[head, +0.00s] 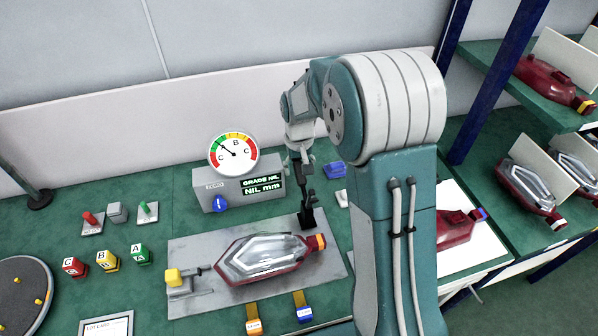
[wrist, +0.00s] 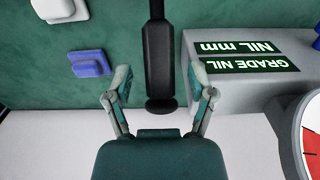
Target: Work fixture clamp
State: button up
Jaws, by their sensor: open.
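The fixture plate (head: 195,250) lies on the green bench. A tail lamp (head: 262,257) with a dark red rim and clear lens rests on it. The clamp (head: 178,281), with a yellow knob, stands at the plate's left end, apart from my gripper. My gripper (head: 299,158) is above the bench beside the gauge box, beyond the lamp. In the wrist view my gripper (wrist: 166,84) is open, with a gap between its fingers. A black upright tool (wrist: 158,55) shows between them; neither finger visibly presses on it. Its foot (head: 306,218) is near the lamp's right end.
The gauge box (head: 226,190), with a round dial and a display reading GRADE NIL and NIL mm, stands behind the plate. Red, yellow and green lettered blocks (head: 107,260) and a round tray (head: 22,290) are left. Shelves (head: 500,65) with more lamps are right.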

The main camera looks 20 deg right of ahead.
jog(key=shift+f, duration=1.05)
grip_shut()
jog(key=shift+s+r+t, duration=0.3)
jog(key=shift+r+t, duration=0.1)
jog(key=shift+t, duration=0.35)
jog(key=shift+s+r+t, duration=0.3)
jog(key=shift+r+t, duration=0.1)
jog(key=shift+t, duration=0.35)
grip_release()
